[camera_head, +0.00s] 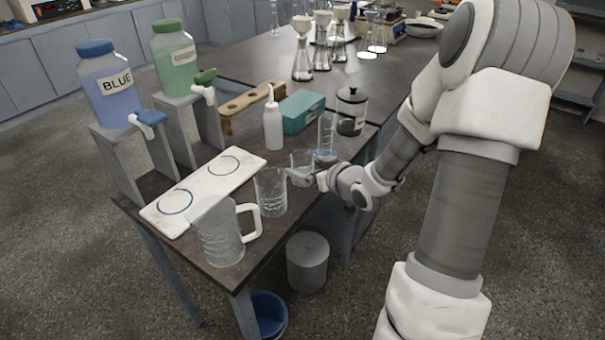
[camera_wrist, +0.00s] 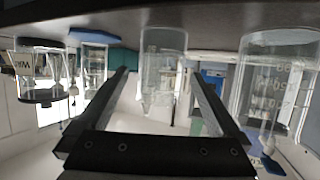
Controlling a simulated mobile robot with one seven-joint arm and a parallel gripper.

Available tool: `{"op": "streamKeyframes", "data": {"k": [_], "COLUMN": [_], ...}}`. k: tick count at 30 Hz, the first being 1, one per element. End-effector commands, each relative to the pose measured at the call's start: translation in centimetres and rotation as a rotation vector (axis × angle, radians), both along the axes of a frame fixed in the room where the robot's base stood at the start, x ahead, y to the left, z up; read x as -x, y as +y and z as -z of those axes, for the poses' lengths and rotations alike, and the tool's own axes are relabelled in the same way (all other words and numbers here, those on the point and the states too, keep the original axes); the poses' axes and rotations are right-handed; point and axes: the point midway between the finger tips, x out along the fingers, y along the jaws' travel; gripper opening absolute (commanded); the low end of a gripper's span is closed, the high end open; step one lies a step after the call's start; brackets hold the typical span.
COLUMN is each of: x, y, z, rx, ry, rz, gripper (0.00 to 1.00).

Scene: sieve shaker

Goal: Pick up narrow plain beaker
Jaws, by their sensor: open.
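The narrow plain beaker (camera_head: 302,160) is clear and stands upright near the right edge of the dark table. In the wrist view, which is upside down, the plain beaker (camera_wrist: 163,48) is centred between the fingertips' lines. My gripper (camera_head: 303,178) is low beside the beaker, with its fingers pointing at it. In the wrist view my gripper (camera_wrist: 156,74) is open and empty, one finger on each side of the beaker's outline. I cannot tell whether the beaker is between the fingers or just beyond them.
A wider graduated beaker (camera_head: 270,190) is close by, and so is a blue-based cylinder (camera_head: 326,135). A pitcher (camera_head: 220,232), white tray (camera_head: 203,190), wash bottle (camera_head: 273,125), teal box (camera_head: 302,110) and black-lidded jar (camera_head: 351,108) also stand on the table.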

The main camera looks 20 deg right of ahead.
Motion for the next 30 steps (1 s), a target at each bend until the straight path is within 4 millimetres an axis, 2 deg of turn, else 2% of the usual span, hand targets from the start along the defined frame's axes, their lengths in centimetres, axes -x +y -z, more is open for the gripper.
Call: {"op": "streamKeyframes", "data": {"k": [5,13,22,23,30], "x": [-1.1,-4.4,-5.0,-5.0,-4.9], "y": [0.3,1.0,1.1,1.1,1.1], "z": [0.7,2.3,2.4,2.4,2.4], "rx": [-0.002,-0.001,0.000,0.000,-0.001], "ry": [0.000,-0.001,0.000,0.000,0.000], "rz": [-0.001,-0.001,0.000,0.000,0.000], "gripper": [1.00,1.00,1.00,0.98,0.55]}}
